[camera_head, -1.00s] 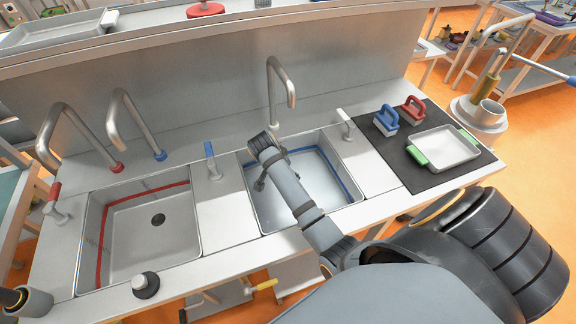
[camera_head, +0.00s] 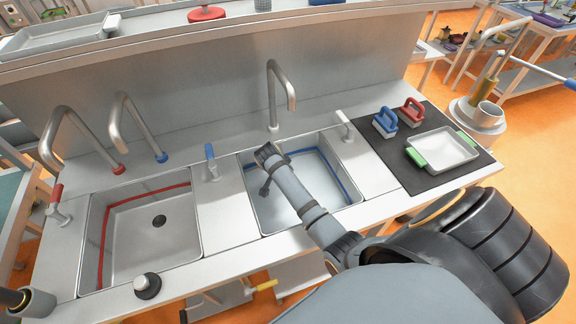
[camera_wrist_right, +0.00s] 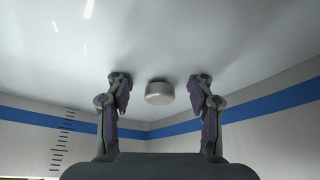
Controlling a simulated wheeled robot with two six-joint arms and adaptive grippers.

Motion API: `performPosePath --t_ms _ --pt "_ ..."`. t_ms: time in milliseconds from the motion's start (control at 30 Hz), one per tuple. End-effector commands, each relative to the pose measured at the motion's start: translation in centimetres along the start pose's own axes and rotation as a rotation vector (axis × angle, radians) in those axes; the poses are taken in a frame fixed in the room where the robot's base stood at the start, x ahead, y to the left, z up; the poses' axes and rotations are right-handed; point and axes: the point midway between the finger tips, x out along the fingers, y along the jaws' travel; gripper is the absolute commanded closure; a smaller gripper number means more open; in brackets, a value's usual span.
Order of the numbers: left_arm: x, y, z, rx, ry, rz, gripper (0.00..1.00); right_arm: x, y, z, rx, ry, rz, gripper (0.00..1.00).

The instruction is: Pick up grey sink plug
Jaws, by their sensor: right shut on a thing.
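The grey sink plug (camera_wrist_right: 159,93) is a small round piece on the white floor of the blue-striped sink (camera_head: 345,165). In the right wrist view it sits between the two fingers of my right gripper (camera_wrist_right: 160,80). In the head view my right arm reaches down into this right-hand sink, and the plug is hidden there. My left gripper is not in view.
The red-striped sink (camera_head: 125,250) at left is empty, with a dark drain. A black plug with a white knob (camera_head: 148,285) is on the front counter. A dark mat (camera_head: 400,165) at right holds brushes and a green-handled tray (camera_head: 442,148). Curved taps rise behind.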

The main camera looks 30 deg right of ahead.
Motion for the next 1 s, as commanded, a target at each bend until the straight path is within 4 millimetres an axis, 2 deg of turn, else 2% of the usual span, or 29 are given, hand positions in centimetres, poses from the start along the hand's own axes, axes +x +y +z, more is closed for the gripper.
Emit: performPosePath --t_ms 33,100,367,467,567,800,900,1000 --pt "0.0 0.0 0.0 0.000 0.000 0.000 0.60 0.0 0.0 0.0 0.000 0.000 0.001 0.73" --pt "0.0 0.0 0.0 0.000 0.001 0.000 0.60 0.0 0.0 0.0 0.000 0.000 0.000 0.79" --pt "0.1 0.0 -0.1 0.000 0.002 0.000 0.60 -0.2 0.0 -0.1 0.000 0.001 -0.001 0.79" --pt "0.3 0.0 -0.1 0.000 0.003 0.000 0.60 -0.9 -0.1 -0.4 0.000 0.001 -0.001 0.79" --pt "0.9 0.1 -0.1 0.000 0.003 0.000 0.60 -2.5 -0.1 -1.1 0.003 0.003 -0.004 0.79" --pt "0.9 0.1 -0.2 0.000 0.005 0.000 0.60 -8.6 5.2 -3.3 -0.001 0.007 -0.001 0.79" --pt "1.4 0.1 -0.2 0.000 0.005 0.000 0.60 -9.7 8.6 -3.6 -0.005 0.010 0.005 0.79" --pt "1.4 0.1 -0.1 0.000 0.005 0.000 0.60 -11.0 11.0 -3.9 -0.006 0.009 0.005 0.79"
